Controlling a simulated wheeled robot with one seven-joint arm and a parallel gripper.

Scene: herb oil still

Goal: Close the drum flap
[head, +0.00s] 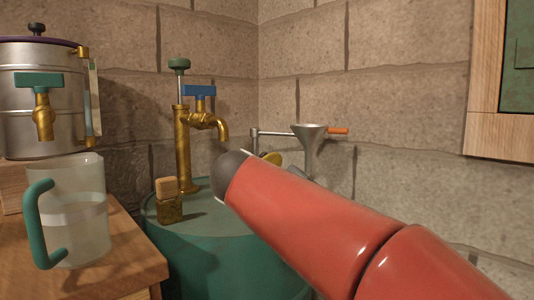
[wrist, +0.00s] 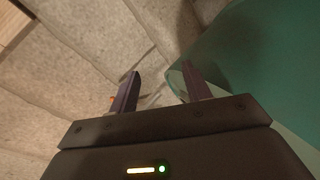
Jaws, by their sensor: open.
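The green drum (head: 200,240) stands in the corner, with a brass pump tap (head: 184,150) on its top. My red arm covers the drum's right side in the head view. I cannot make out the drum flap in either view. The drum's green surface (wrist: 265,60) fills the right of the wrist view. My gripper (wrist: 160,82) is open and empty, its two dark fingers apart. The right finger overlaps the drum's edge in that view; I cannot tell whether it touches. The head view does not show the fingers.
A wooden table (head: 110,265) at left holds a glass jug (head: 75,215) with a green handle. A steel still (head: 40,100) with a brass tap stands behind it. A metal funnel (head: 312,145) is behind my arm, near the stone walls.

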